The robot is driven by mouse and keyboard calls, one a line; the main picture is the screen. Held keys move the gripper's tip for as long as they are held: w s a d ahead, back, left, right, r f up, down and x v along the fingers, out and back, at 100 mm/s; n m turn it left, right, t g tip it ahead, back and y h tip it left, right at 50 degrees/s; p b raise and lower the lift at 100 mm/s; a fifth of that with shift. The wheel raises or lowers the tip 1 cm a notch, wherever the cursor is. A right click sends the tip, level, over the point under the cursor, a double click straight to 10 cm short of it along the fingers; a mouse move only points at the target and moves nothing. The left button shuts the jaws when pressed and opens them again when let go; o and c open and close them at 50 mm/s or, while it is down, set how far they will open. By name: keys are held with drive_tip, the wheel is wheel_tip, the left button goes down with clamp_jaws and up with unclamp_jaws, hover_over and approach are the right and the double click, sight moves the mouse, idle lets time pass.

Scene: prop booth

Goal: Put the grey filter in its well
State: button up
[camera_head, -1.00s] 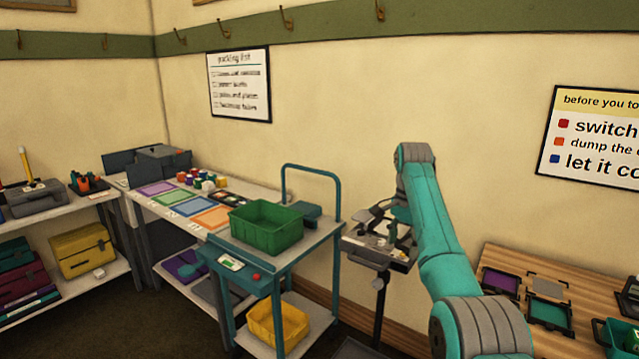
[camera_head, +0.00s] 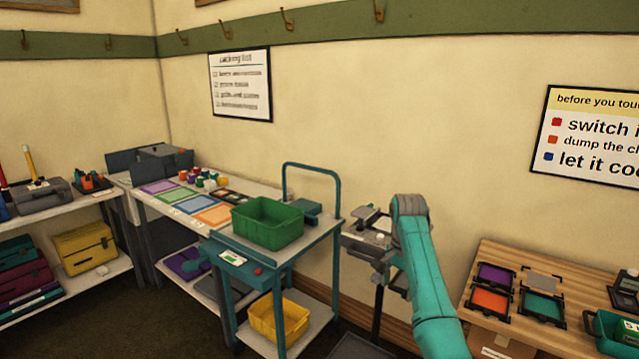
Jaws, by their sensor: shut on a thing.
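My teal arm (camera_head: 425,265) rises from the bottom and bends over at a grey joint. My gripper is hidden behind the arm, so its jaws and anything in them do not show. On the wooden table at right, dark frames hold a purple filter (camera_head: 496,274), an orange filter (camera_head: 489,301) and a teal filter (camera_head: 543,307). A greyish square spot (camera_head: 542,282) lies behind the teal one. I cannot tell whether it is the grey filter or an empty well. No other grey filter can be made out.
A small stand (camera_head: 369,244) with grey parts on it is just left of my arm. A teal cart (camera_head: 330,226) carries a green bin (camera_head: 267,222), with a yellow bin (camera_head: 279,318) below. A green container (camera_head: 612,332) stands on the wooden table (camera_head: 490,254) at right.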

drive_tip(key=s+f+n, duration=0.1)
drive_tip(key=f, duration=0.3)
drive_tip(key=s+f, duration=0.2)
drive_tip(key=f, duration=0.2)
drive_tip(key=s+f+n, duration=0.1)
drive_tip(key=s+f, duration=0.1)
drive_tip(key=f, duration=0.1)
drive_tip(key=shift+a+f+n, duration=0.3)
drive_tip(key=shift+a+f, duration=0.05)
drive_tip(key=shift+f, duration=0.05)
drive_tip(key=s+f+n, duration=0.2)
drive_tip(key=s+f, duration=0.5)
drive_tip(key=s, duration=0.1)
drive_tip(key=s+a+f+n, duration=0.1)
drive_tip(key=s+f+n, duration=0.2)
drive_tip(key=s+f, duration=0.4)
drive_tip(key=s+f+n, duration=0.2)
drive_tip(key=s+f, duration=0.6)
drive_tip(key=s, duration=0.1)
drive_tip(key=shift+s+a, duration=0.2)
drive_tip(key=shift+s, duration=0.05)
